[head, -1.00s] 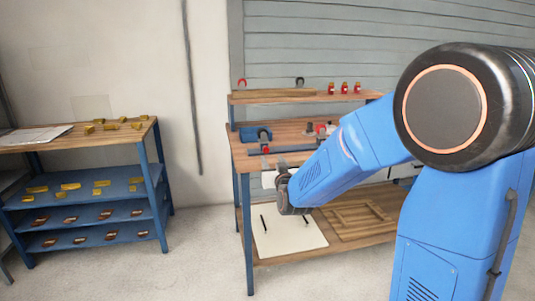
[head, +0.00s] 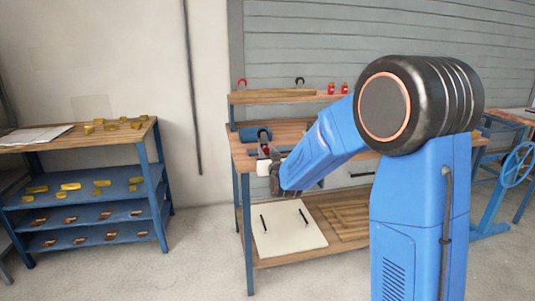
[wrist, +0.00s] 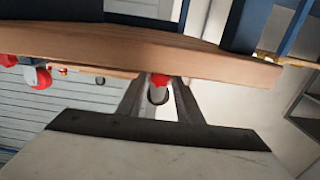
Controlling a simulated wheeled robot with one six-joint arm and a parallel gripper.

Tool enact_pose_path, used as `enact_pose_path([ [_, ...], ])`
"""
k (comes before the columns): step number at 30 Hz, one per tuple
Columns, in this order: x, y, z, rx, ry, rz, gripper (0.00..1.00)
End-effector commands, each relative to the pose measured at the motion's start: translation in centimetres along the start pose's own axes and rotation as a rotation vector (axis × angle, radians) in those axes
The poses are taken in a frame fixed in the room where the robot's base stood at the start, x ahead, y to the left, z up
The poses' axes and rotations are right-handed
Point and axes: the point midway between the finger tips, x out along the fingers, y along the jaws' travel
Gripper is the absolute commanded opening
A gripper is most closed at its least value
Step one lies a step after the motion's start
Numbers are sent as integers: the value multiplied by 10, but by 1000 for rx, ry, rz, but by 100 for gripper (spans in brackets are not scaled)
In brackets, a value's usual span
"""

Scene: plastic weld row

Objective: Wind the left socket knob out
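A red knob (head: 266,150) shows at the front of the bench's left part, beside a blue fixture (head: 257,134). In the wrist view a red knob (wrist: 160,80) sits at the wooden edge, between the far ends of my two grey fingers. My gripper (wrist: 159,87) looks open, with narrow gaps beside the knob; contact cannot be made out. In the head view the white body of my gripper (head: 264,168) is just in front of the bench edge, and its fingertips are hard to see. A pale slotted part shows between the fingers in the wrist view.
The wooden bench (head: 240,158) has a raised shelf (head: 285,96) with red items. More red knobs (wrist: 38,78) show left in the wrist view. A white board (head: 290,235) lies on the lower shelf. A blue rack (head: 90,185) stands left, with clear floor between.

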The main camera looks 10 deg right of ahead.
Motion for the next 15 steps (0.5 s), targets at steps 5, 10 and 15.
enact_pose_path([
  [5,0,0,0,0,0,0,0],
  [10,0,0,0,-10,0,0,0],
  [15,0,0,0,-61,0,0,0],
])
